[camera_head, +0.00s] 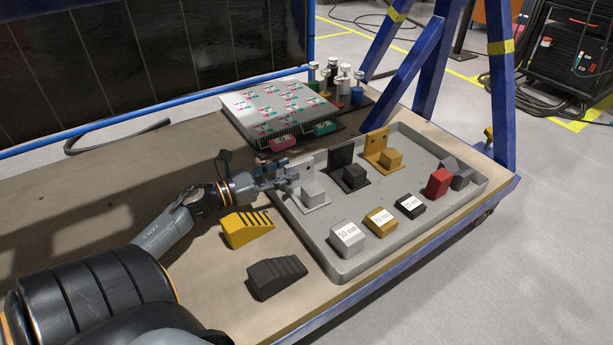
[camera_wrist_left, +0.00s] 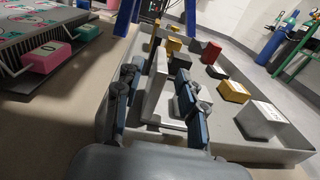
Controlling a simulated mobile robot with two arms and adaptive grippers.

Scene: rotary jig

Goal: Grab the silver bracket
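The silver bracket (camera_head: 316,196) stands in the grey tray (camera_head: 349,271), at its left end, with an upright plate and a block on its base. My left gripper (camera_head: 283,173) reaches over the tray's left rim to the bracket's plate. In the left wrist view, the silver bracket's upright plate (camera_wrist_left: 157,86) stands between the two blue-grey fingers of my left gripper (camera_wrist_left: 156,92). The fingers are apart, one on each side of the plate; any contact is hard to make out. My right gripper is not in view.
A black bracket (camera_head: 354,176) and a yellow bracket (camera_head: 388,157) stand beside it. Labelled blocks, such as a silver one (camera_head: 347,238), and a red block (camera_head: 438,183) share the tray. Yellow (camera_head: 247,229) and black (camera_head: 276,277) stepped blocks lie on the table near my left arm.

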